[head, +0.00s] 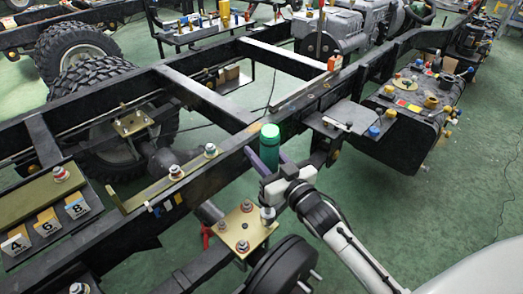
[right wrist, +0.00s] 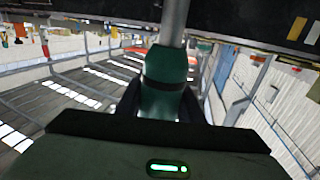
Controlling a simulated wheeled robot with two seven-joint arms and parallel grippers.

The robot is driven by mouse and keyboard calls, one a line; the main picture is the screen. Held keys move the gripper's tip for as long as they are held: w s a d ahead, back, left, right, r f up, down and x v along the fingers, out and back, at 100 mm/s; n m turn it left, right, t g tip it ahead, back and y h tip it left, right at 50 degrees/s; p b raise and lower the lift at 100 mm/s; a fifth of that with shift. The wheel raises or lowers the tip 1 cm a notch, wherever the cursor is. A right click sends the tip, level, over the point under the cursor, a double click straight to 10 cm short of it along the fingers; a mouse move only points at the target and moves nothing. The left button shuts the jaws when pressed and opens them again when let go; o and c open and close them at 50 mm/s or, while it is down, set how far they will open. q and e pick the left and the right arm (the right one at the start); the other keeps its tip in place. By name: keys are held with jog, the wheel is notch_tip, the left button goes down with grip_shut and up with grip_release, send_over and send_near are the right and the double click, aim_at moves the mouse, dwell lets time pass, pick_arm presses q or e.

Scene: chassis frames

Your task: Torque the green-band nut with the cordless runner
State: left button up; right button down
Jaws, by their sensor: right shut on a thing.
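My right gripper (head: 271,165) is shut on the cordless runner (head: 269,140), which shows as a green cylinder standing above the chassis rail. The shaft's tip is out of that view. Below the gripper, a brass plate (head: 243,228) carries several nuts, among them one at its front (head: 242,246). More nuts sit on the olive bracket (head: 150,187). I cannot make out a green band on any nut. My left gripper is not in view.
Black chassis rails (head: 221,165) and cross members surround the work area. At left, blocks (head: 47,221) numbered 4, 6 and 8 stand in a dark holder. A dark tank (head: 393,135) with loose parts on top stands at right. Green floor (head: 470,210) is open at right.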

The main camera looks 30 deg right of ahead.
jog(key=shift+r, duration=0.25)
jog(key=shift+f, duration=0.35)
jog(key=shift+f+b, duration=0.2)
jog(key=shift+b, duration=0.1)
jog(key=shift+f, duration=0.55)
dwell(0.5)
jog(key=shift+f+b, duration=0.1)
jog(key=shift+b, duration=0.2)
dwell(0.6)
jog(key=shift+f, duration=0.4)
dwell(0.3)
jog(key=shift+f+b, duration=0.3)
jog(key=shift+b, duration=0.05)
jog(key=shift+f, duration=0.15)
dwell(0.7)
